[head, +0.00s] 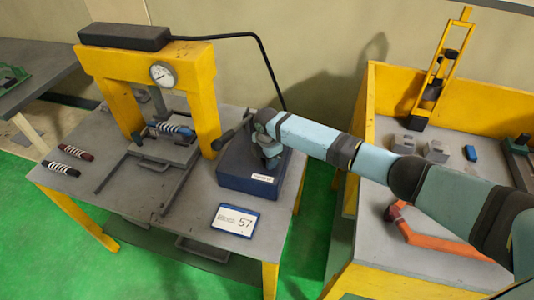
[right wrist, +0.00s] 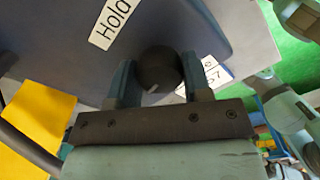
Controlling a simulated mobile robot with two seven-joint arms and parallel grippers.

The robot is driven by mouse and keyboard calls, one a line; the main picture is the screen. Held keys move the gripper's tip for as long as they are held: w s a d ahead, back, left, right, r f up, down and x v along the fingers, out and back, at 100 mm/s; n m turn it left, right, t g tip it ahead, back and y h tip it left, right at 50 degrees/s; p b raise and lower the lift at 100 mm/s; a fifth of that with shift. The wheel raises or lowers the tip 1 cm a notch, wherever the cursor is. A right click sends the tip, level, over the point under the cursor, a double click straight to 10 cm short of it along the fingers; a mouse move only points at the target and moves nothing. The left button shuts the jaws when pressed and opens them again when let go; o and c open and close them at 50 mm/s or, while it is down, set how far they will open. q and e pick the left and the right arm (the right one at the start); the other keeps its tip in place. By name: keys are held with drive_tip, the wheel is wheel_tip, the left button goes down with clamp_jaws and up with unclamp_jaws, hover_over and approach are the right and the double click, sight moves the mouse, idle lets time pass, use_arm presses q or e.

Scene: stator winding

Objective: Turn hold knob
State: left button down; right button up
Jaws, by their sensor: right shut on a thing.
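The hold knob (right wrist: 158,68) is a dark round knob with a light pointer mark, seen in the right wrist view on the dark blue control box, below a white label reading "Hold" (right wrist: 112,20). My right gripper (right wrist: 160,82) has a finger on each side of the knob and is shut on it. In the head view the blue box (head: 235,180) sits on the right part of the grey table. My right gripper (head: 268,155) is over the top of the box there, and my arm hides the knob. My left gripper is not in view.
A yellow press frame (head: 205,90) with a gauge (head: 163,74) stands left of the box. A card reading 57 (head: 235,220) lies in front of the box. A black lever (head: 232,132) sticks out beside the box. A yellow-walled bench (head: 450,100) stands at right.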

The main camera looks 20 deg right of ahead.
drive_tip(key=m+p, duration=0.1)
drive_tip(key=m, duration=0.2)
drive_tip(key=shift+r+p, duration=0.2)
drive_tip(key=shift+p, duration=0.15)
drive_tip(key=m+p, duration=0.1)
drive_tip(key=m, duration=0.1)
drive_tip(key=shift+m, duration=0.3)
drive_tip(key=shift+f+m, duration=0.1)
drive_tip(key=shift+m, duration=0.8)
drive_tip(key=shift+m+p, duration=0.3)
drive_tip(key=shift+m, duration=0.6)
drive_tip(key=m, duration=0.2)
drive_tip(key=shift+m, duration=0.4)
drive_tip(key=m, duration=0.4)
drive_tip(key=shift+m, duration=1.6)
